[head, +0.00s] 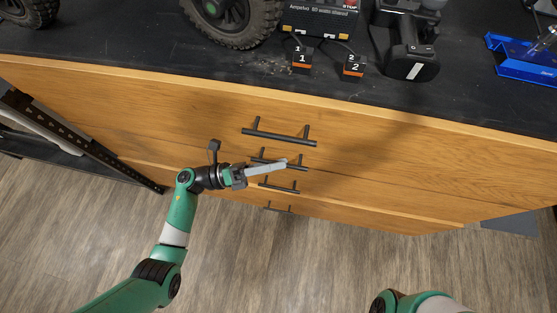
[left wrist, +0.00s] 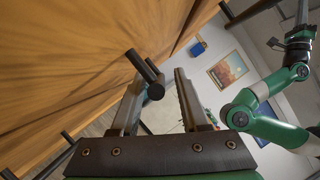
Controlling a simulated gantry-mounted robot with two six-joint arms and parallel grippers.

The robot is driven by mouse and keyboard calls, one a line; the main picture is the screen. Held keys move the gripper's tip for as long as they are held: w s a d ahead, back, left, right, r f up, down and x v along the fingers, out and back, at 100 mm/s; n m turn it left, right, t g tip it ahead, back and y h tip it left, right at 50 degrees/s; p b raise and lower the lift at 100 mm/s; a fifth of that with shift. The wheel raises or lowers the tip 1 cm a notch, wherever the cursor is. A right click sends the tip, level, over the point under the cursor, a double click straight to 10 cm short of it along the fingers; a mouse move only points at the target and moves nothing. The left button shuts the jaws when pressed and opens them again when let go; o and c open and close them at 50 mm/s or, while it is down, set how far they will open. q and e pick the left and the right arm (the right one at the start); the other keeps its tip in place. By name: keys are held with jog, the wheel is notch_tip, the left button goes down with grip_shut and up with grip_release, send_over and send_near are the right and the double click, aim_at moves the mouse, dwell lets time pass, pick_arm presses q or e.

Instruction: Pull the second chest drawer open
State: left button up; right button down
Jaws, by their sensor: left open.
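The wooden chest (head: 380,165) has several drawers, each with a dark bar handle, and their fronts look flush. The second drawer's handle (head: 297,167) lies just below the top handle (head: 279,136) and is partly covered by my left gripper (head: 284,163). That gripper reaches in from the left with its fingers at this handle. In the left wrist view my left gripper (left wrist: 160,100) is open. A dark handle (left wrist: 145,68) extends into the gap between its fingers, end-on; contact cannot be told. My right gripper (left wrist: 303,12) shows only small at the left wrist view's upper right edge.
The black chest top (head: 150,50) holds a wheeled vehicle (head: 235,20), orange-black numbered blocks (head: 302,62), a charger (head: 318,20), a drill (head: 408,60) and a blue part (head: 522,62). A dark rack (head: 75,135) stands left. The floor in front is clear.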

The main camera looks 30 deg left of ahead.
pick_arm(q)
jog(key=shift+w+d, duration=0.25)
jog(key=shift+d, duration=0.1)
grip_shut()
dwell(1.2)
